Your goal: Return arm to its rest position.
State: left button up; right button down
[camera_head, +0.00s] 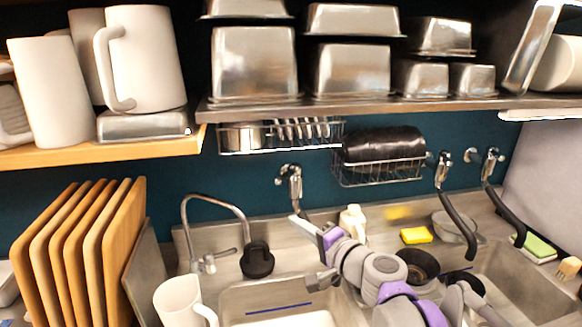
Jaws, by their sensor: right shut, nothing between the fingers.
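My right arm, grey with purple bands, reaches up from the bottom edge over the sink area. My right gripper (304,227) is at its far end, pointing up and left, and is shut and empty. In the picture it lies just below a wall tap (291,182), apart from the cups and boards. My left gripper is not in view.
The metal sink (265,300) lies below the arm. A white mug (180,300) stands left of it, and wooden boards (75,250) stand at far left. A dark bowl (418,264) and yellow sponge (416,235) are right of the arm. Shelves (340,107) hold metal containers above.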

jog(key=s+d+f+n+g+h, duration=0.2)
jog(key=s+d+f+n+h, duration=0.1)
jog(key=s+f, duration=0.5)
jog(key=s+d+f+n+g+h, duration=0.3)
jog(key=s+d+f, duration=0.3)
jog(key=s+f, duration=0.3)
jog(key=s+d+f+n+g+h, duration=0.3)
jog(key=s+d+f, duration=0.2)
jog(key=s+f, duration=0.3)
jog(key=shift+s+f+h, duration=0.3)
jog(key=shift+s+h, duration=0.1)
jog(key=shift+s, duration=0.2)
